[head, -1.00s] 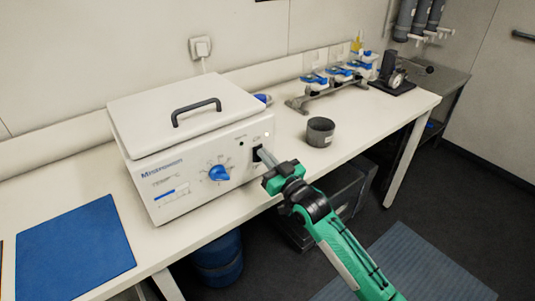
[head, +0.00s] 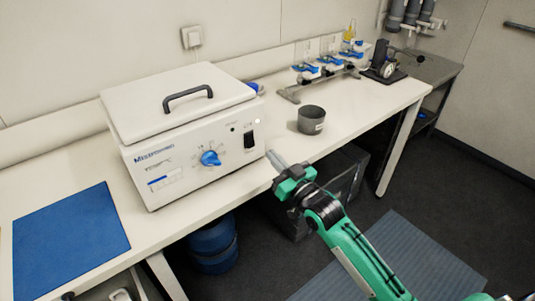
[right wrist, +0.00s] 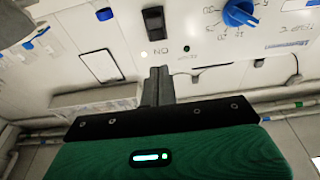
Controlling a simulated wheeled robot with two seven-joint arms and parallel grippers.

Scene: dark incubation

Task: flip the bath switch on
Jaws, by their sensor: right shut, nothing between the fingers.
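The bath is a white box (head: 185,178) with a lid and black handle, standing on the bench. Its black rocker switch (head: 249,141) is at the right end of the front panel, fully visible. A small pale round spot (head: 258,121) shows above it. In the right wrist view the switch (right wrist: 153,20) is at the top, beside the "ON" lettering. My right gripper (head: 273,158) is shut and empty, its tips just in front of and right of the switch, apart from it. The fingers also show in the right wrist view (right wrist: 158,73). My left gripper is out of view.
A blue dial (head: 210,158) sits left of the switch. A dark grey cup (head: 311,120) stands right of the bath. A blue mat (head: 70,240) lies at the left. A rack with blue-topped items (head: 325,70) stands at the back right.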

